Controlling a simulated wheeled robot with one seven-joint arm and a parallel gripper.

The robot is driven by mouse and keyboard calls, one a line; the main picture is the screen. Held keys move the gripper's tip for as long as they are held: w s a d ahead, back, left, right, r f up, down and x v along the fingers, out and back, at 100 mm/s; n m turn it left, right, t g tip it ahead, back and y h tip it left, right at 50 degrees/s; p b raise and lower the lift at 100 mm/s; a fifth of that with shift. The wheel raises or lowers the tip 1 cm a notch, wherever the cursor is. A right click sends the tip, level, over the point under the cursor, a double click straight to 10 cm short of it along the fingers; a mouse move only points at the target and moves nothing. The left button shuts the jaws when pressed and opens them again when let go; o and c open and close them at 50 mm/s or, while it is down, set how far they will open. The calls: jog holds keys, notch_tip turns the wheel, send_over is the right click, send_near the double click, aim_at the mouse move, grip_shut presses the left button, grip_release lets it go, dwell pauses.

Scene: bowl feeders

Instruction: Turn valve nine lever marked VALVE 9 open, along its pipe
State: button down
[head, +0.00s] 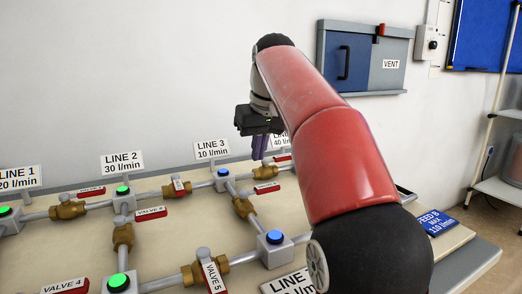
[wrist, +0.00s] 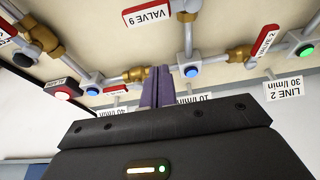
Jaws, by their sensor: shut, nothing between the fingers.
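The VALVE 9 lever (wrist: 150,14) is a red lever with a white label, upside down in the wrist view. It extends sideways from its brass valve body (wrist: 185,8), crosswise to the pipe. In the head view this lever (head: 266,189) points right from the brass body (head: 243,207), on the pipe between the two blue-lit blocks. My gripper (head: 260,146) is above the far side of the panel, beyond the lever and apart from it. Its purple fingers (wrist: 158,88) are together and empty. My arm hides part of the panel's right side.
Another brass valve (head: 265,172) sits just behind the lever, near my fingertips in the picture. The LINE 3 sign (head: 211,150) and LINE 2 sign (head: 122,161) stand along the back. VALVE 5 (head: 214,275) is in front.

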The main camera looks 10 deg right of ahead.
aim_at(259, 190)
jog(key=b+x, duration=0.1)
jog(key=x, duration=0.5)
jog(key=shift+f, duration=0.1)
jog(key=shift+s+d+f+b, duration=0.1)
jog(key=shift+s+f+b, duration=0.05)
jog(key=shift+s+b, duration=0.2)
jog(key=shift+s+d, duration=0.15)
jog(key=shift+s, duration=0.65)
jog(key=shift+s+d, duration=0.15)
jog(key=shift+s, duration=0.65)
